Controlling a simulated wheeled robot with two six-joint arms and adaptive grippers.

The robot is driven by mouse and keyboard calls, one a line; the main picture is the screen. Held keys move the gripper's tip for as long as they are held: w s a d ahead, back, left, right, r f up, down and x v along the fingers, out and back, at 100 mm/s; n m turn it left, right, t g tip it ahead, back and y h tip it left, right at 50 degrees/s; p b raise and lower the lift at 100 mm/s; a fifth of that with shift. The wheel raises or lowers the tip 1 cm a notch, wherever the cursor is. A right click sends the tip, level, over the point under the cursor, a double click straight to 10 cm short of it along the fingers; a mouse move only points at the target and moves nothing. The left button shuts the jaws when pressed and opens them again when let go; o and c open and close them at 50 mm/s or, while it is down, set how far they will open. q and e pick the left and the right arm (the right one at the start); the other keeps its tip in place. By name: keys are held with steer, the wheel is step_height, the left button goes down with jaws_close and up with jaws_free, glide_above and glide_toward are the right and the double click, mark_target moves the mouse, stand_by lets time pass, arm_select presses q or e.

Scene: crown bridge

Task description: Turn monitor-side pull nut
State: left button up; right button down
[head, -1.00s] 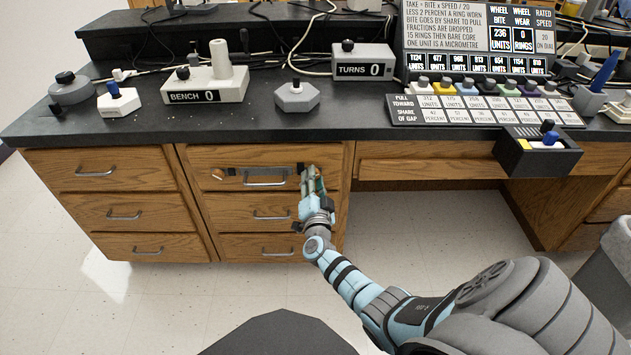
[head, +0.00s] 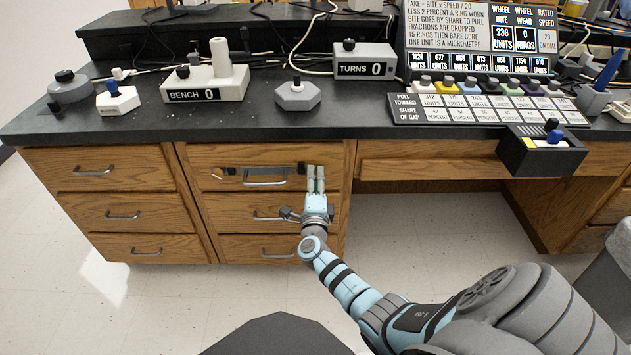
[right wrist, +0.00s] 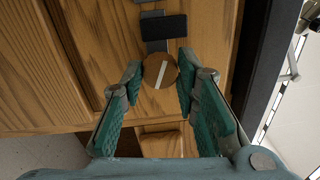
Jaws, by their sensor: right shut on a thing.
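The monitor-side pull nut (right wrist: 161,71) is a round copper-brown disc with a pale slot line across its face. In the right wrist view it sits between the two green finger pads of my right gripper (right wrist: 160,75), which is shut on it. The pale line stands steep, tilted a little to the right. In the head view my right gripper (head: 316,170) is at the right end of the dark pull bar (head: 240,172) on the top middle drawer, and its fingers mostly hide the nut. The other nut (head: 217,174) shows at the bar's left end. My left gripper is not in view.
A dark block (right wrist: 163,27) on the bar lies close beyond the fingertips. The drawer handle (head: 265,183) is left of the gripper. The desktop overhangs above, with the TURNS counter (head: 364,64) reading 0. The knee space (head: 420,210) on the right is open.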

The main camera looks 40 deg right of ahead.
steer(key=shift+m, duration=0.8)
steer(key=c, duration=1.2)
jaws_free()
steer(key=shift+d, duration=0.1)
steer(key=shift+c, duration=0.2)
steer(key=v, duration=0.7)
steer(key=shift+s+a, duration=0.2)
steer(key=shift+a, duration=0.05)
